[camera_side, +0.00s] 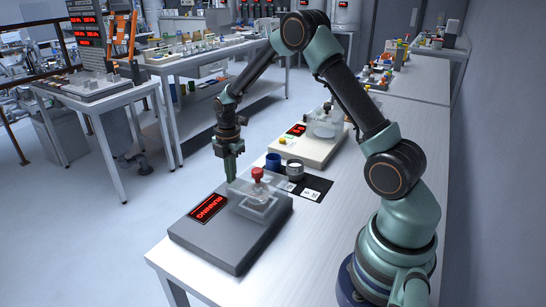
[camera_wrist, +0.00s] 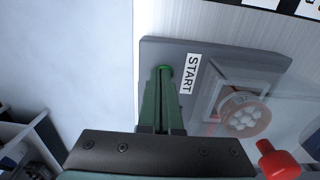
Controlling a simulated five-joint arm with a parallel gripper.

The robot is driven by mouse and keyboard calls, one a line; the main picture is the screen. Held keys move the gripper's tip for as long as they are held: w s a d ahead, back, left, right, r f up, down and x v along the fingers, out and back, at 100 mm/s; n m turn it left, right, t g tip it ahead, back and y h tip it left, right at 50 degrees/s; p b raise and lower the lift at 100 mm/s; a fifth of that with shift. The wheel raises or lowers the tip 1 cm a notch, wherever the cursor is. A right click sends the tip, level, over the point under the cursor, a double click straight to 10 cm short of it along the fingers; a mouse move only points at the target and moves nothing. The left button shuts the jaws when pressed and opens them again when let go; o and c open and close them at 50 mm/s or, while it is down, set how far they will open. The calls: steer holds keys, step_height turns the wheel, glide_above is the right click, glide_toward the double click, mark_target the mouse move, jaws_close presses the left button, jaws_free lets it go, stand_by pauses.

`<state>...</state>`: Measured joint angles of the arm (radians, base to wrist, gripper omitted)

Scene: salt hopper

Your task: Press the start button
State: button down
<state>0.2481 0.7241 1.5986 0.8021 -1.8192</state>
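A dark grey machine (camera_side: 232,248) stands at the near end of the white table. Its red display (camera_side: 208,208) appears to read "RUNNING". In the wrist view, a white label (camera_wrist: 188,74) reads START on the grey machine top. Beside it, a green round button (camera_wrist: 165,68) shows just past the fingertips and is partly hidden by them. My gripper (camera_side: 231,180) points down at the machine's far edge, and in the wrist view its green fingers (camera_wrist: 162,80) lie together, empty, at the button. I cannot tell whether they touch it.
A clear lid with a red knob (camera_side: 257,174) sits on the grey machine, right of my gripper. Behind are a blue cup (camera_side: 273,163), a grey cup (camera_side: 295,169) and a cream machine (camera_side: 314,150).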

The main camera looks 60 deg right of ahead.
steer(key=shift+s+a+f, duration=0.1)
steer(key=shift+s+f, duration=0.3)
steer(key=shift+f, duration=0.05)
step_height(320, 180, up, 15)
steer(key=shift+w, duration=0.4)
steer(key=shift+f, duration=0.1)
steer(key=s+a+r+m+t, duration=0.3)
steer(key=s+a+r+m, duration=0.3)
steer(key=s+r+m, duration=0.2)
steer(key=s+a+m+t, duration=0.2)
steer(key=s+a+m, duration=0.3)
steer(key=s+m, duration=0.4)
steer(key=shift+a+f+m, duration=0.15)
steer(key=shift+f+m, duration=0.25)
steer(key=shift+m, duration=0.1)
